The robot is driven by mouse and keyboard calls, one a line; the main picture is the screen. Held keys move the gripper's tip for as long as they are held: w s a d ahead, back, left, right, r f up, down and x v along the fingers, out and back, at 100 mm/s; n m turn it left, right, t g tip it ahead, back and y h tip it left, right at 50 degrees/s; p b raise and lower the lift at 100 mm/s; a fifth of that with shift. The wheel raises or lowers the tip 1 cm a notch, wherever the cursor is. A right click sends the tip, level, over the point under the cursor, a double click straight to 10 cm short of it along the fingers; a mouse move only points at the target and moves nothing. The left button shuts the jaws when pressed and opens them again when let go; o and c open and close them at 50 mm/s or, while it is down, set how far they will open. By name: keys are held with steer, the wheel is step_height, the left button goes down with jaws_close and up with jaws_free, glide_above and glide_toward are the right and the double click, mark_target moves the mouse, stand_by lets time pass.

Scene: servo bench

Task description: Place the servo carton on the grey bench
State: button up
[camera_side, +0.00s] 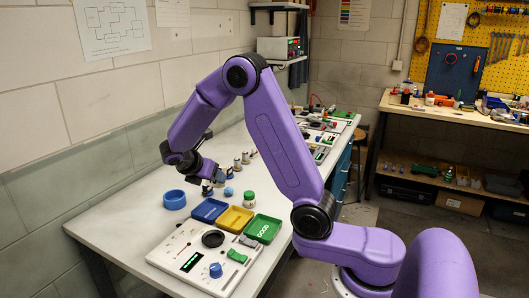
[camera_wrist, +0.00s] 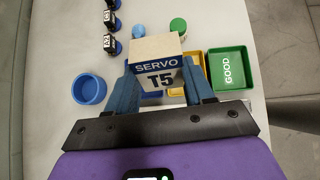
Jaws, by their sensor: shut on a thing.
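The servo carton (camera_wrist: 157,62) is a tan box with a blue band reading SERVO and the mark T5. My gripper (camera_wrist: 162,84) is shut on it, with a blue finger on each side, in the wrist view. In the side view my gripper (camera_side: 207,172) is low over the pale grey bench (camera_side: 115,215), behind the trays. The carton is hard to make out there, and I cannot tell whether it touches the bench.
A blue ring-shaped bowl (camera_side: 174,199) stands left of my gripper. Blue (camera_side: 209,210), yellow (camera_side: 235,219) and green (camera_side: 263,228) trays lie in front, near a test panel (camera_side: 205,262). Several small servos (camera_wrist: 110,28) stand behind. A green-capped jar (camera_side: 249,199) is close by.

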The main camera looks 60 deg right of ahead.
steer(key=w+a+r+n+t, duration=0.1)
steer(key=w+a+n+t, duration=0.1)
steer(key=a+n+t, duration=0.35)
steer(key=w+a+r+n+t, duration=0.2)
steer(key=w+a+n+t, duration=0.1)
steer(key=a, duration=0.6)
steer(key=shift+t, duration=0.35)
steer(key=shift+s+d+f, duration=0.1)
steer(key=shift+d+f, duration=0.1)
steer(key=shift+f, duration=1.2)
steer(key=shift+d+f, duration=0.2)
steer(key=shift+f, duration=1.15)
glide_above(142, 235)
steer(key=f, duration=0.9)
steer(key=shift+s+f, duration=0.2)
steer(key=shift+f, duration=0.05)
steer(key=shift+w+f, duration=0.2)
steer(key=shift+f, duration=1.55)
steer(key=shift+f, duration=0.15)
